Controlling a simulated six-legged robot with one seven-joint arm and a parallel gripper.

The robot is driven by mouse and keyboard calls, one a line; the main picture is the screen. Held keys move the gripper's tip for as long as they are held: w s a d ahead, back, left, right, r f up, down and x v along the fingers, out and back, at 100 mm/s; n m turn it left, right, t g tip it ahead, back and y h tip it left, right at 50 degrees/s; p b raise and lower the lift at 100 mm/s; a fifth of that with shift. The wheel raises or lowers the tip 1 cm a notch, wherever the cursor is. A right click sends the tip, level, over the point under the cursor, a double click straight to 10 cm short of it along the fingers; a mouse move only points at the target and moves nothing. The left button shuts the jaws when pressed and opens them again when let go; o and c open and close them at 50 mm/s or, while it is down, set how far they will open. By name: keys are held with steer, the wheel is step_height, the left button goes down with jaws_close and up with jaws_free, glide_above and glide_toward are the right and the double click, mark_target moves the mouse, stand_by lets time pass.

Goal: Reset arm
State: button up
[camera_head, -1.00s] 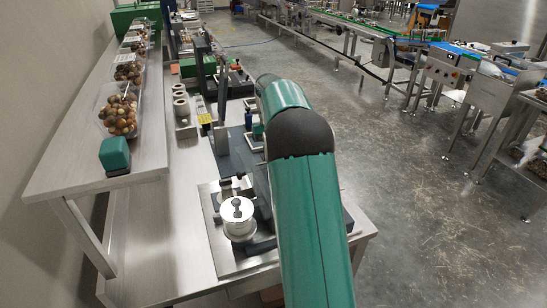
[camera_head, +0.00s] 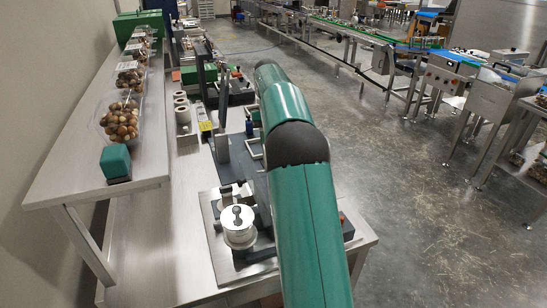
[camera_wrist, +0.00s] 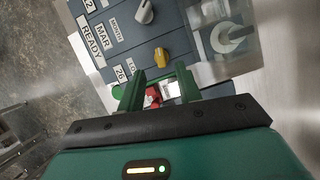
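My green arm (camera_head: 305,220) reaches up from the bottom of the head view over the bench, bending at a dark joint. My gripper is hidden behind it there. In the wrist view my gripper (camera_wrist: 160,77) has two green fingers standing apart. A small red part and a pale part show between and beyond the fingers; I cannot tell what they belong to, and no held object is clear.
A steel bench carries a machine with a round metal reel (camera_head: 238,222) close left of my arm. A raised shelf (camera_head: 75,175) at left holds clear trays of brown round items (camera_head: 120,122) and a green block (camera_head: 115,161). Conveyors (camera_head: 430,75) stand at right; the floor between is open.

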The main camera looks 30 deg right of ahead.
steer(key=shift+v, duration=0.75)
steer(key=s+a+r+n+t+h, duration=0.1)
steer(key=s+a+r+t, duration=0.1)
steer(key=s+a+r, duration=0.45)
steer(key=s+a+r+n+t+h, duration=0.15)
steer(key=s+a, duration=0.25)
steer(key=a, duration=0.5)
steer(key=s+a+f+n+t, duration=0.1)
steer(key=s+a+f+t, duration=0.2)
steer(key=s+a, duration=0.2)
steer(key=s+a+f+n+t, duration=0.1)
steer(key=s+a+f+t, duration=0.2)
steer(key=s, duration=0.9)
steer(key=a+f, duration=0.1)
steer(key=a, duration=0.2)
steer(key=shift+s+a+y, duration=0.25)
steer(key=shift+y, duration=0.1)
steer(key=shift+d, duration=0.1)
